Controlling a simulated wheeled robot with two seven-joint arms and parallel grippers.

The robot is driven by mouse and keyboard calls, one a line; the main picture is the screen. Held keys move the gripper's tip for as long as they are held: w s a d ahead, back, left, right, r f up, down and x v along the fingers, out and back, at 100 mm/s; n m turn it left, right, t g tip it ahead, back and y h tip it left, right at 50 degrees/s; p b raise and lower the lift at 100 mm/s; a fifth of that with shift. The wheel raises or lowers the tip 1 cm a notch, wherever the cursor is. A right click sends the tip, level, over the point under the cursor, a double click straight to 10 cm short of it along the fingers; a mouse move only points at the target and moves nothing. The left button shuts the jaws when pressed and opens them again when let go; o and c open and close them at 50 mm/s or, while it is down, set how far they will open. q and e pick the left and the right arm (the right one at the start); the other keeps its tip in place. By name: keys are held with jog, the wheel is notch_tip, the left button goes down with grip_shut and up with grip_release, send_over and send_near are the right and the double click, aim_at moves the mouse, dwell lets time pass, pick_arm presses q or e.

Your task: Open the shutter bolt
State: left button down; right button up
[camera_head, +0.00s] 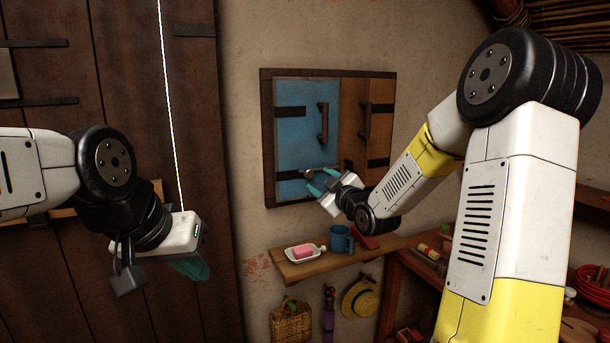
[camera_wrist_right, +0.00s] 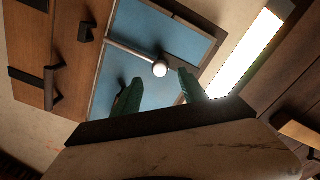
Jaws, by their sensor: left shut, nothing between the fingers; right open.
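The shutter has a blue left leaf (camera_head: 300,125) and a brown right leaf (camera_head: 352,125), both shown closed in a dark frame. Its bolt (camera_head: 306,173) lies low on the blue leaf, partly hidden by my fingers. In the right wrist view the bolt is a pale rod (camera_wrist_right: 130,52) ending in a round pale knob (camera_wrist_right: 160,69). My right gripper (camera_head: 320,181) is open at the bolt, with green fingers (camera_wrist_right: 160,86) on either side of the knob in that view; I cannot tell whether they touch it. My left gripper (camera_head: 190,268) is shut and empty, before the wooden door.
A small shelf (camera_head: 290,272) below the shutter holds a pink soap on a dish (camera_head: 304,252) and a blue mug (camera_head: 341,240). A straw hat (camera_head: 360,299) and a basket (camera_head: 290,322) hang below. A dark plank door (camera_head: 120,120) fills the left.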

aim_at(311, 175)
jog(key=x, duration=0.7)
jog(key=shift+w+a+r, duration=0.15)
jog(key=shift+w+a, duration=0.1)
jog(key=shift+w, duration=0.1)
grip_shut()
jog(key=shift+d, duration=0.1)
dwell(1.0)
